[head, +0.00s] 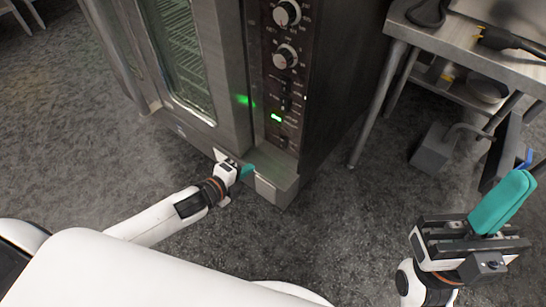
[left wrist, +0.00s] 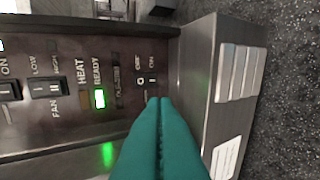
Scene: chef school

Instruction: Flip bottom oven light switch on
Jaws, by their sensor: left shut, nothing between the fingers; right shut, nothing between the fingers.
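The oven (head: 222,60) stands ahead with a dark control panel (head: 272,85) on its right side. In the left wrist view, a small switch (left wrist: 147,80) marked 0 and I sits at the panel's end, beside OFF and ON lettering. Its exact tilt is too small to tell. My left gripper (left wrist: 160,101) is shut and empty, its teal fingertips close to this switch; contact cannot be told. In the head view the left gripper (head: 246,171) is low at the oven's front, near the panel's bottom. My right gripper (head: 512,190) is shut and empty, away from the oven.
A lit green lamp (left wrist: 99,98) and a fan switch (left wrist: 47,87) sit on the panel beside the small switch. Two knobs (head: 286,55) are higher up. A metal ledge (left wrist: 193,85) juts beside the panel's end. A steel table (head: 455,38) stands at the right.

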